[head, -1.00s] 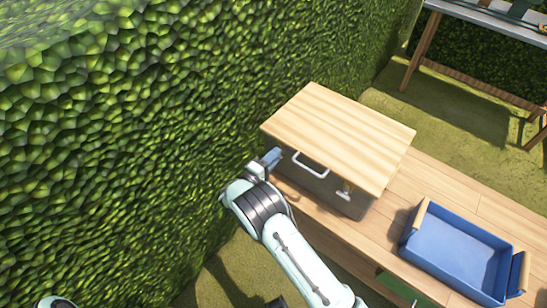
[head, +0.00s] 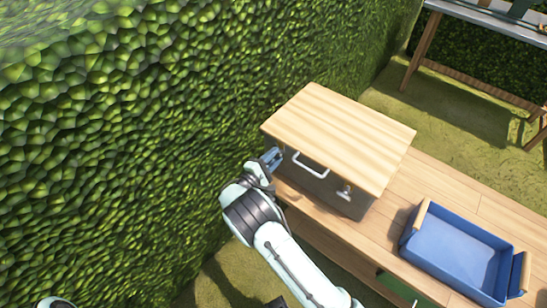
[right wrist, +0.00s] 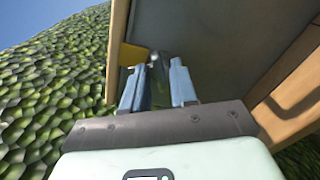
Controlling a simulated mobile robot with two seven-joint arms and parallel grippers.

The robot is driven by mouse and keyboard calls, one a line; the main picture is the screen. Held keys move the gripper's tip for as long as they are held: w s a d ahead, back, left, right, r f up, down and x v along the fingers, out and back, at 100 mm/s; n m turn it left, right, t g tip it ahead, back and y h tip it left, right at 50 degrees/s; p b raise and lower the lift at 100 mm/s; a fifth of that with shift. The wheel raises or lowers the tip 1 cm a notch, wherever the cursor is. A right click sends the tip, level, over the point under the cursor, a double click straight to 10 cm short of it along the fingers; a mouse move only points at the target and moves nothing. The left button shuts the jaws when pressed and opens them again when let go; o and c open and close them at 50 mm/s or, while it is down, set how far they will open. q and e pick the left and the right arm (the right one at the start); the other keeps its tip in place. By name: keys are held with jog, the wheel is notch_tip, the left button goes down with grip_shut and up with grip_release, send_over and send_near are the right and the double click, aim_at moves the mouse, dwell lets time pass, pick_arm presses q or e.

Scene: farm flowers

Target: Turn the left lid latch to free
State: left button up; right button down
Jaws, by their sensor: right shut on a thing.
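The grey box (head: 322,187) with a pale wooden lid (head: 340,135) stands on the wooden bench. My right gripper (head: 271,158) is at the left end of its front, just under the lid's edge. In the right wrist view, its two blue-grey fingers (right wrist: 157,88) are shut on the left lid latch (right wrist: 132,54), whose brass-coloured part shows beyond the fingertips. The latch is hidden in the head view by the gripper and the lid, and its exact turn is hard to tell. My left gripper is not in view.
A white handle (head: 311,166) and a right latch (head: 344,191) are on the box front. A blue tray with wooden grips (head: 408,240) sits on the bench (head: 440,190) to the right. A hedge (head: 130,130) rises close on the left.

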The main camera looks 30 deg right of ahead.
jog(key=shift+n+p, duration=1.9)
jog(key=shift+n, duration=4.2)
jog(key=c, duration=0.9)
grip_release()
jog(key=v, duration=1.3)
jog(key=shift+a+b, duration=0.2)
jog(key=shift+b, duration=0.25)
